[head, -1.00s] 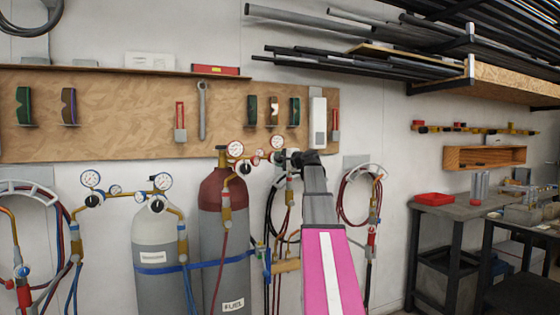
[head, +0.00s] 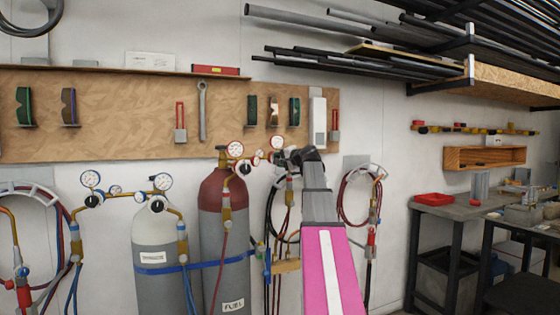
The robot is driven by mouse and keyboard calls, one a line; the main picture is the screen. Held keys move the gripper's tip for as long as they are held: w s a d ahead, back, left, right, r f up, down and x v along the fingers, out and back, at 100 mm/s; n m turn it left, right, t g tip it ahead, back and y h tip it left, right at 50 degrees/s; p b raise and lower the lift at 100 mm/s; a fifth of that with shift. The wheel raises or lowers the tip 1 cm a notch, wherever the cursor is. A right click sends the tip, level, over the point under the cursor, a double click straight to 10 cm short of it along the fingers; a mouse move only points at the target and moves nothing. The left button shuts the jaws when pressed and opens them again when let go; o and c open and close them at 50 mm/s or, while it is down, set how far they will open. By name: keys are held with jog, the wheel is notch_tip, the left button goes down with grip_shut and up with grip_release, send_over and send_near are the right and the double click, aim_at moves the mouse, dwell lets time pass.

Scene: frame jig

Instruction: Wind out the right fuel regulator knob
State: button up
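The dark red and grey fuel cylinder (head: 222,190) stands against the wall, with a brass regulator and round gauges at its top. A black knob (head: 243,168) shows below the left gauge (head: 235,149). The right gauge (head: 277,142) sits just left of and above my gripper (head: 283,158). My gripper is at the end of my pink and grey arm, close to the regulator fittings under that right gauge. The knob there is hidden or too small to make out. I cannot tell whether the fingers are open, shut or touching it.
A grey cylinder (head: 155,235) with its own gauges stands to the left, held by a blue strap (head: 180,268). Hoses hang from a rack (head: 362,170) to the right and at the far left. A tool board (head: 120,115) is above. A workbench (head: 445,209) stands at right.

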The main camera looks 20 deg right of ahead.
jog(key=o, duration=0.9)
jog(key=shift+o, duration=0.2)
jog(key=v, duration=1.1)
jog(key=shift+a, duration=0.1)
